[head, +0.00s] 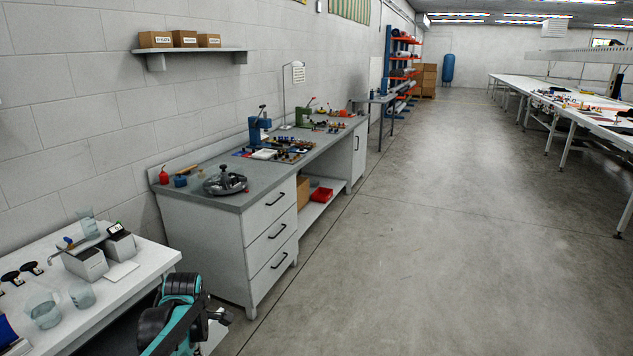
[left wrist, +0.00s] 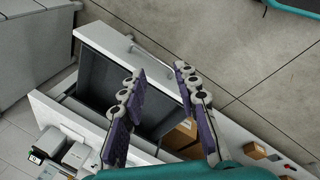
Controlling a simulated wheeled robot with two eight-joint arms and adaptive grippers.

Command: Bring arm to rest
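My left arm (head: 178,312), teal and black, reaches in at the bottom of the head view beside the white table; its fingertips cannot be made out there. In the left wrist view my left gripper (left wrist: 160,72) is open, its two purple-padded fingers apart with nothing between them. Behind the fingers in that view is a pulled-out drawer (left wrist: 98,42) with a dark interior and a bar handle. I cannot tell whether the fingers touch it. My right gripper is in neither view.
The white table (head: 140,262) at lower left holds grey boxes (head: 86,264) and clear beakers (head: 43,308). Beyond it stands a grey workbench (head: 240,197) with drawers and tools. Cardboard boxes (left wrist: 181,134) show beside the open drawer. The floor (head: 400,230) to the right is clear.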

